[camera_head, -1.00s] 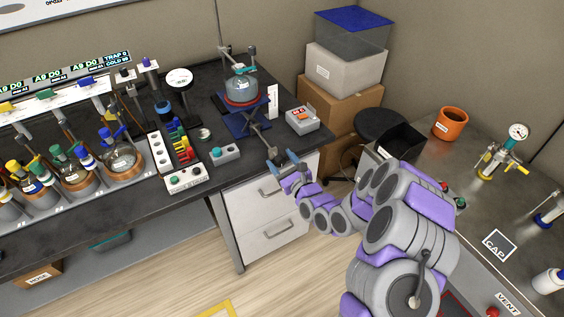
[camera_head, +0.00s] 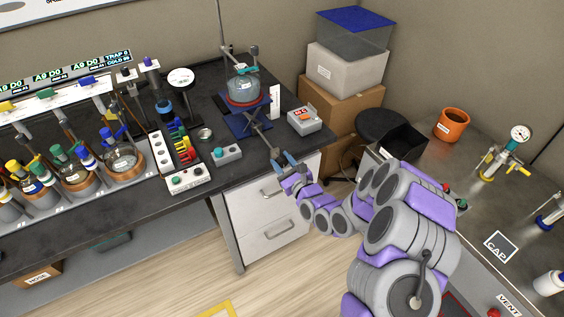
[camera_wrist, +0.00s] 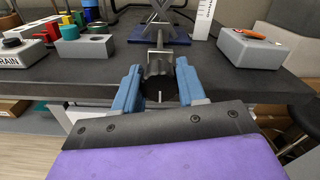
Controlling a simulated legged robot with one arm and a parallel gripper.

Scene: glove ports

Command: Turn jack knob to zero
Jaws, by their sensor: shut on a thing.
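The blue lab jack (camera_head: 252,122) stands on the dark bench and carries a round glass flask (camera_head: 242,89) in a red-rimmed holder. Its rod runs out past the bench's front edge to a dark round knob with a pale mark (camera_wrist: 160,92). My gripper (camera_head: 284,160) is at the end of this rod, its blue fingers on either side of the knob. In the wrist view my gripper (camera_wrist: 160,88) is shut on the knob. In the head view the fingers mostly hide the knob. A white upright scale (camera_wrist: 204,18) stands beside the jack; its reading is too small to tell.
A grey box with an orange switch (camera_head: 304,121) sits right of the jack. A grey box with a teal button (camera_head: 226,153) sits to its left. White drawers (camera_head: 268,213) are below the rod. Stacked boxes (camera_head: 342,110) stand behind to the right.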

